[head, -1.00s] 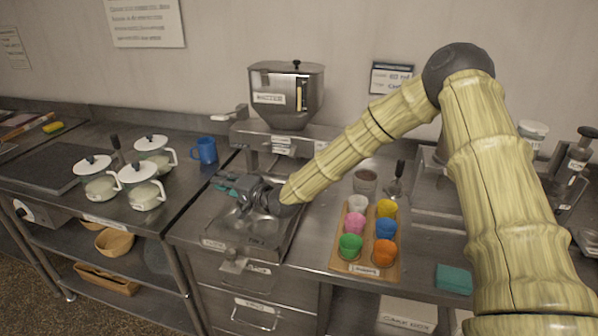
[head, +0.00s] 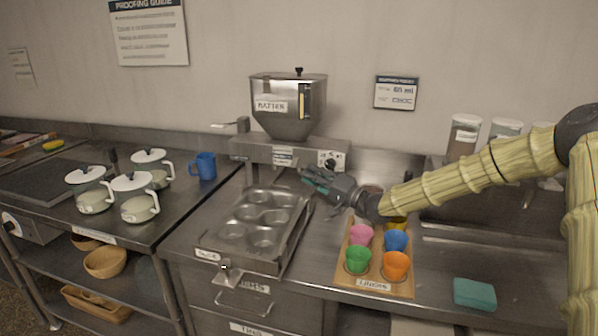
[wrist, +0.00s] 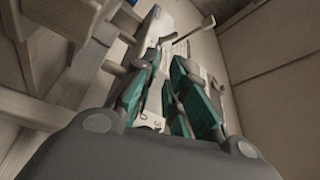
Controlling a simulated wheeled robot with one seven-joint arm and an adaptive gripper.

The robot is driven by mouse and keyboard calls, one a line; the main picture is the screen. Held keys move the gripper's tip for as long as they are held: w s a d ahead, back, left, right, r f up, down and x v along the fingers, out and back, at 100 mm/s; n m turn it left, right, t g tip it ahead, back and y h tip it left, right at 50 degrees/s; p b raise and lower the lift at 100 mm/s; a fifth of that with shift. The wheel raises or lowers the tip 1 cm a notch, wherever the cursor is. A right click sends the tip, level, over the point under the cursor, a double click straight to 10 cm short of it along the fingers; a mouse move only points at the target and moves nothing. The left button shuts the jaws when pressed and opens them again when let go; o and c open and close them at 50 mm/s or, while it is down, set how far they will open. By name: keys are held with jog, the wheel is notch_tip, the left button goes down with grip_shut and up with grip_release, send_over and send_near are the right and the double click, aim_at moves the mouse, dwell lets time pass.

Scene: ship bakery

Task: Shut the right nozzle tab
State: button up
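The batter machine stands against the back wall in the head view, with a steel hopper (head: 288,105) labelled BATTER above a wide metal body (head: 255,148). The nozzles and their tabs under the body are too small and shaded to make out, so I cannot tell which tabs are open. My gripper (head: 306,180), with teal finger pads, is just below the right end of the body, right of the muffin tin. In the wrist view my gripper (wrist: 165,66) has its fingers apart with nothing seen between them. Pale machine parts lie beyond the fingertips, blurred.
A muffin tin (head: 236,238) sits below the machine. A wooden cup rack (head: 345,275) with coloured cups stands right of it, under my wrist. A control dial (head: 330,160) is at the body's right end. A blue mug (head: 204,166) and white pots are left. A teal sponge (head: 474,293) is right.

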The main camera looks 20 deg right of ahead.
aim_at(294, 163)
jog(key=shift+p+x, duration=0.35)
jog(key=shift+x, duration=2.4)
grip_shut()
